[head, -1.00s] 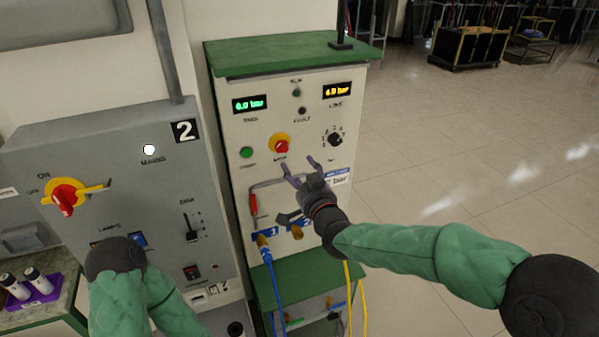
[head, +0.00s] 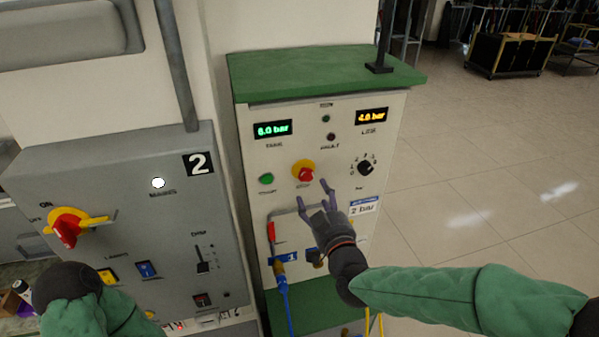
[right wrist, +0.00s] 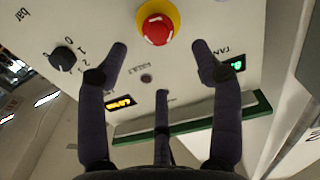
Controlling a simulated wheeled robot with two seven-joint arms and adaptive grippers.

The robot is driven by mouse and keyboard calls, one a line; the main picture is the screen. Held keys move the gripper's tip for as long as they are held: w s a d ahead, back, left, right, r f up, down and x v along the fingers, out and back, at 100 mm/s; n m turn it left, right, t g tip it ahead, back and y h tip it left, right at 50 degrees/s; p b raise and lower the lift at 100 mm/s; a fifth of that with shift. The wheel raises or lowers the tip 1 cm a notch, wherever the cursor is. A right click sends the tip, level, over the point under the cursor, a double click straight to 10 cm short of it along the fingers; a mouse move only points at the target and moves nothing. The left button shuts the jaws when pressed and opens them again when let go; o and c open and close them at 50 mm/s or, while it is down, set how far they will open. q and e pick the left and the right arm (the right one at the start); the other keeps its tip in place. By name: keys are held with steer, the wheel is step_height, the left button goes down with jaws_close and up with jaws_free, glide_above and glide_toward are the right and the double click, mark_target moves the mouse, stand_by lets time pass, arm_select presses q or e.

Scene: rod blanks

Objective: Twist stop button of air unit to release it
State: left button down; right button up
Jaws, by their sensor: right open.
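The air unit (head: 350,150) is a pale cabinet with a green top. Its red stop button (head: 306,175) sits on a yellow collar on the front panel. In the right wrist view the stop button (right wrist: 157,29) shows white marks on its face and lies just beyond and between my fingertips. My right gripper (head: 313,195) is open and empty, in front of the panel, just below and right of the button. It also shows in the right wrist view (right wrist: 160,55), fingers spread and apart from the button. My left gripper is not visible; only my left arm shows at lower left.
A green start button (head: 266,179), a black dial (head: 365,168) and two lit pressure displays (head: 272,129) surround the stop button. A red-handled lever (head: 272,230) and hose fittings are below. A grey control box (head: 130,215) with a red-yellow switch stands at left.

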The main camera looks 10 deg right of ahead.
mark_target(307, 176)
steer(key=w, duration=0.9)
steer(key=shift+w+a+p, duration=0.1)
steer(key=shift+w+p, duration=0.1)
steer(key=shift+p, duration=0.1)
steer(key=shift+c, duration=0.3)
